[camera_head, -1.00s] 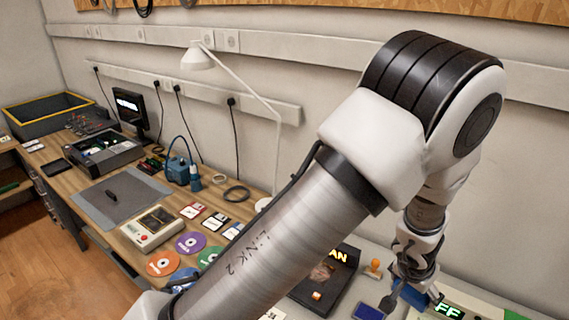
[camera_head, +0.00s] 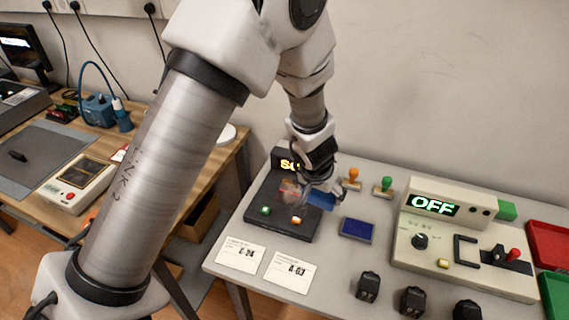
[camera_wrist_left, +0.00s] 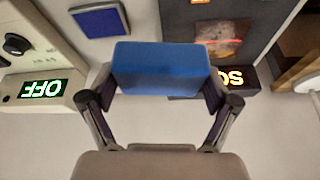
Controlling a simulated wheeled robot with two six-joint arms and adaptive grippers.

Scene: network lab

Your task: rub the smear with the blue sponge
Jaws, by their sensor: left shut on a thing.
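My left gripper (camera_head: 318,188) is shut on the blue sponge (camera_head: 322,199), above the right side of the black scanner-like device (camera_head: 268,222). In the left wrist view the sponge (camera_wrist_left: 163,66) spans the space between the two fingers. The smear (camera_head: 287,190) is a brownish, reddish patch on the device's dark top. It also shows in the left wrist view (camera_wrist_left: 222,34), beyond the sponge and to its right, uncovered there. I cannot tell the sponge's exact height over the surface. My right gripper is not in view.
An orange stamp (camera_head: 352,180) and a green stamp (camera_head: 384,186) stand right of the gripper. A blue pad (camera_head: 357,230) lies in front of them. A box reading OFF (camera_head: 470,240) stands further right. Two white cards (camera_head: 289,272) lie in front of the device.

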